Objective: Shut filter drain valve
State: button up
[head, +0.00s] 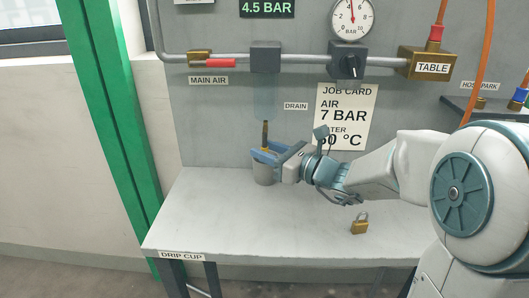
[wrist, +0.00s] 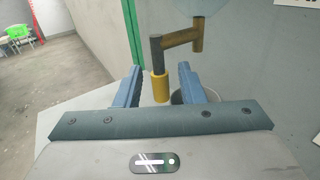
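The drain valve (head: 265,135) is a small upright brass and dark piece above the bench, left of the DRAIN label (head: 296,106). In the wrist view it has a dark upright part, a brass arm (wrist: 184,38) going right, and a yellow cylinder (wrist: 160,88) at its lower end. My gripper (head: 262,153) is open, with its blue fingers on either side of the yellow cylinder. In the wrist view the gripper (wrist: 160,70) shows a gap between each finger and the cylinder. The filter (head: 265,57) is the grey block on the pipe above, with a faint clear bowl.
A grey drip cup (head: 264,174) stands on the bench (head: 205,215) right below my fingers. A brass padlock (head: 360,224) lies to the right on the bench. The MAIN AIR valve (head: 213,63) has a red handle. A dark regulator (head: 348,62) carries a gauge. The left bench top is clear.

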jog(key=shift+w+a, duration=0.25)
jog(key=shift+a, duration=0.1)
jog(key=shift+c, duration=0.4)
grip_shut()
